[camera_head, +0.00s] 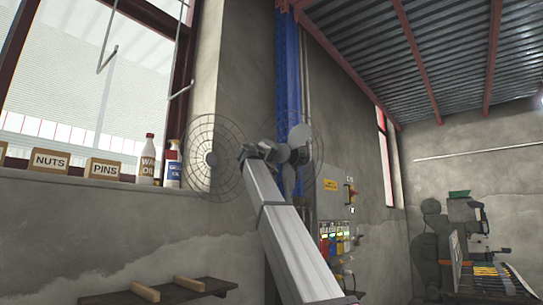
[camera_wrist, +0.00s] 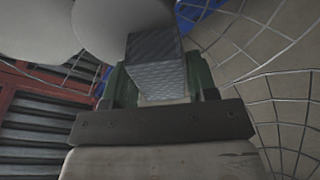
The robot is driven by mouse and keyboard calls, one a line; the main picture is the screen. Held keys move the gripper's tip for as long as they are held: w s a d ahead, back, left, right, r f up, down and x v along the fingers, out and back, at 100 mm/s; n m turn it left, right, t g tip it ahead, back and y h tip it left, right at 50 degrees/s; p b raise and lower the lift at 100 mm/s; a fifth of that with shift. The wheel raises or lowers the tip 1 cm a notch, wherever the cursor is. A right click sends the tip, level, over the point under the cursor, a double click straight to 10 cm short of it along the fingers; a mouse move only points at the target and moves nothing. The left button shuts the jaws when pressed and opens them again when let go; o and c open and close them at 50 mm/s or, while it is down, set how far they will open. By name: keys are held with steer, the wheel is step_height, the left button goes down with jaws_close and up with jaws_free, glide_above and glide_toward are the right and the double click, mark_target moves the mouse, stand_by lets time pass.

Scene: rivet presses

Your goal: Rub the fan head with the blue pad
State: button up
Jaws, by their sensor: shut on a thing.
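My gripper (camera_wrist: 157,88) is shut on the pad (camera_wrist: 155,55), a grey-blue textured block held between green fingers. The fan head shows in the wrist view as smooth pale grey rounded parts (camera_wrist: 108,25) just beyond the pad, with a wire cage at right (camera_wrist: 275,75). The pad's far end overlaps the rounded part in the picture; I cannot tell if they touch. In the head view, round wire cages stand to the left (camera_head: 205,180) and right (camera_head: 318,150) of my arm's end, which hides part of the fan. I cannot make out the pad there.
A window sill (camera_head: 60,187) at left holds boxes marked NUTS (camera_head: 49,161) and PINS (camera_head: 102,169) and two bottles. A blue column (camera_head: 288,70) stands behind the fan. A wall panel (camera_head: 333,215) is right of my arm. A dark shelf (camera_head: 185,291) is low at left.

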steer(key=shift+a+r+v, duration=0.15)
steer(key=shift+v, duration=1.35)
steer(key=shift+a+r+v, duration=0.1)
steer(key=shift+a+v, duration=0.05)
steer(key=shift+v, duration=1.3)
steer(key=shift+a+v, duration=0.2)
steer(key=shift+v, duration=1.2)
steer(key=shift+w+r, duration=0.1)
steer(key=shift+r, duration=0.05)
